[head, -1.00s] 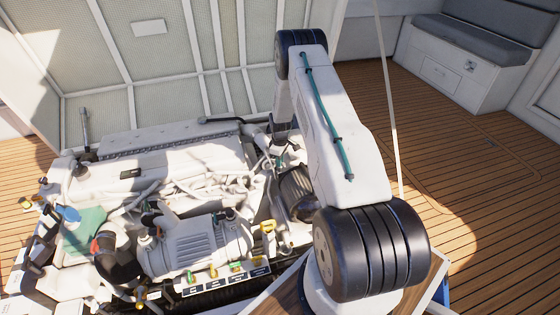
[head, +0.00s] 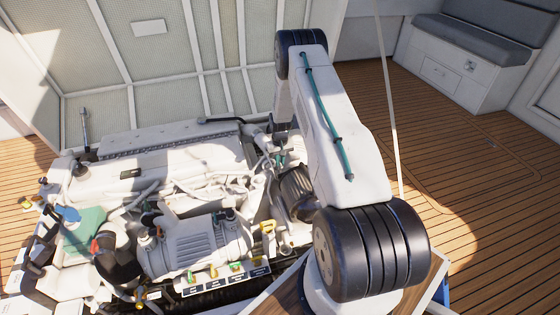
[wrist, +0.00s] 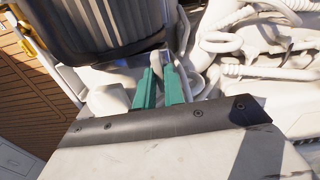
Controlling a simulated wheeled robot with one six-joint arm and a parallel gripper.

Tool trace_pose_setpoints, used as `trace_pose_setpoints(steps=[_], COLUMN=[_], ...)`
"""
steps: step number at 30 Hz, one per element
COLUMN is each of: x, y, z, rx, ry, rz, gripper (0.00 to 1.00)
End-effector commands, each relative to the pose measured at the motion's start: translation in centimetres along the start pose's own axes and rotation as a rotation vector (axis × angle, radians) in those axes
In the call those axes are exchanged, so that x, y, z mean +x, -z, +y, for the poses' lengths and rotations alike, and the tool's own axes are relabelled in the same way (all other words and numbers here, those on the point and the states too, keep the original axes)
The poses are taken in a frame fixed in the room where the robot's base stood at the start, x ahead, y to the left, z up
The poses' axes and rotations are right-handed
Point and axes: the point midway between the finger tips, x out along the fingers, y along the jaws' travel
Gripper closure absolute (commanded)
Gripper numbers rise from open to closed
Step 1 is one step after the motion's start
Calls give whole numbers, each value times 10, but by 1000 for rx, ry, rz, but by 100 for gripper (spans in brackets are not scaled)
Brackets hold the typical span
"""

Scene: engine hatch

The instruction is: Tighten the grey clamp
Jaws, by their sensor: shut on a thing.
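My gripper (wrist: 163,76) shows in the wrist view as two green fingers, shut on a small pale grey piece between the tips. This piece looks like part of the grey clamp (wrist: 157,57); its full shape is hidden by the fingers and the dark ribbed cylinder beside it. In the head view my gripper (head: 281,158) is a small patch of green behind my arm, at the right end of the engine. The clamp cannot be made out there.
The dark ribbed cylinder (wrist: 95,28) is close to the fingers on the left. Pale hoses (wrist: 262,70) run on the right. The white engine (head: 195,240) fills the hatch, with a raised panel (head: 160,60) behind. Open wooden deck (head: 470,190) lies to the right.

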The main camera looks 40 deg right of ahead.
Motion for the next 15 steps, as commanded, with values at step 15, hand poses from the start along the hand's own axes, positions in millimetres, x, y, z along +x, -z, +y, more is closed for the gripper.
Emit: trace_pose_setpoints(steps=[15], x=[0], y=[0], z=[0], rx=[72], ry=[0], rz=[1], gripper=[100])
